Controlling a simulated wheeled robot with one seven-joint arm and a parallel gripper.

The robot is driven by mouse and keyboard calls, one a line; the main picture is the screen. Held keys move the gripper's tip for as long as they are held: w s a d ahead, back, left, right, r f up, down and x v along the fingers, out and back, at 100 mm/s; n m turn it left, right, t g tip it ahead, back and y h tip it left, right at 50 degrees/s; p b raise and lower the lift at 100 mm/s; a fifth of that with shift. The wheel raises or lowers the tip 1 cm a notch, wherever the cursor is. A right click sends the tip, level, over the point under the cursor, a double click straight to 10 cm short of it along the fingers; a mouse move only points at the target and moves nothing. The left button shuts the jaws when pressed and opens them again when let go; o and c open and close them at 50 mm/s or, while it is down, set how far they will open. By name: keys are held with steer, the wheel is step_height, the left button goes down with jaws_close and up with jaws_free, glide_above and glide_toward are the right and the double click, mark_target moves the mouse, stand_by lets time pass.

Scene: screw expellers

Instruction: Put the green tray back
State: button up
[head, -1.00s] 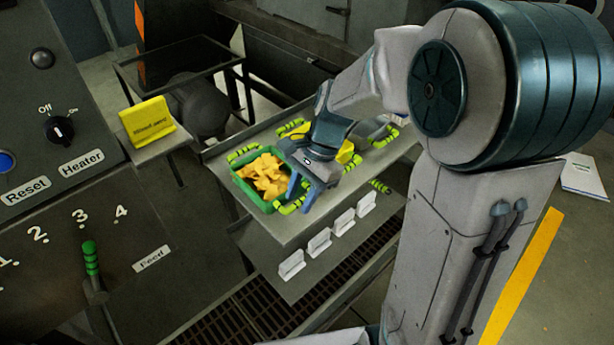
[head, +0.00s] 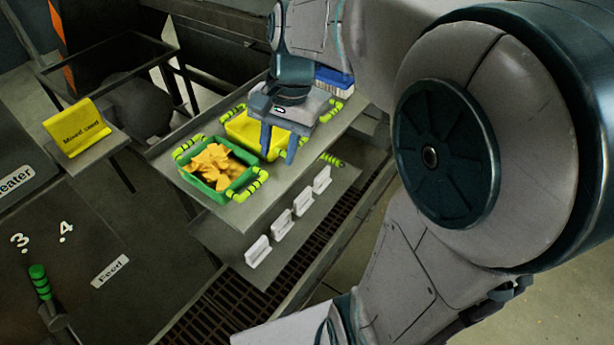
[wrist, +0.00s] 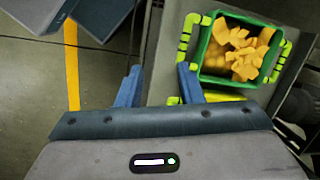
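The green tray (head: 190,182) is full of orange-yellow chunks (head: 215,164) and sits at the left end of the metal shelf. It has yellow-green handles at two ends. In the wrist view the tray (wrist: 204,48) is at the upper right, with one handle (wrist: 186,38) near my fingers. My gripper (head: 279,150) is open and empty, to the right of the green tray and apart from it, in front of the yellow tray (head: 243,132). In the wrist view my two blue fingers (wrist: 160,88) are spread with nothing between them.
A blue tray (head: 334,80) stands further right on the shelf, partly hidden by my arm. White label holders (head: 280,224) line a lower ledge. A yellow sign (head: 78,128) stands on a small platform at left. A green-handled lever (head: 40,282) is at lower left.

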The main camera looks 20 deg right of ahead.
steer(key=s+d+f+n+t+h, duration=0.2)
steer(key=s+d+f+n+t, duration=0.1)
steer(key=s+n, duration=0.5)
steer(key=shift+s+d+f+t+h, duration=0.3)
steer(key=shift+s+d+f, duration=0.1)
steer(key=shift+s, duration=0.05)
